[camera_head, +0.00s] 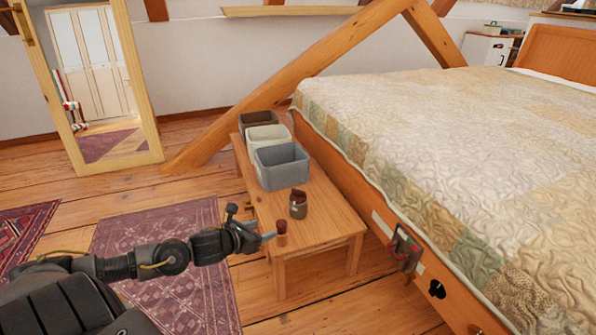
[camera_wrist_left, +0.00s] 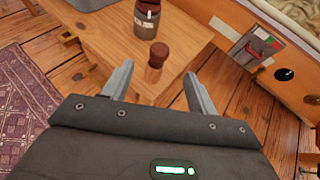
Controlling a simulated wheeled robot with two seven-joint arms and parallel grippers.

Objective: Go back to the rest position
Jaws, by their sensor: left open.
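My left gripper (camera_head: 268,237) is at the near left edge of the low wooden bench (camera_head: 328,222). In the left wrist view its two fingers (camera_wrist_left: 157,90) are apart, with nothing held between them. A small dark red-brown object with a rounded top (camera_head: 281,233) stands on the bench just beyond the fingertips; it also shows in the left wrist view (camera_wrist_left: 156,58). I cannot tell whether a finger touches it. A dark jar (camera_head: 298,207) with a reddish-brown top stands farther back on the bench. My right gripper is in neither view.
Three open bins stand on the bench's far part: blue-grey (camera_head: 282,172), pale (camera_head: 267,139) and brown (camera_head: 257,122). The quilted bed (camera_head: 450,150) borders the bench on the right. A sloping timber brace (camera_head: 290,75) and a mirror (camera_head: 95,80) stand behind. Rugs (camera_head: 160,250) cover the left floor.

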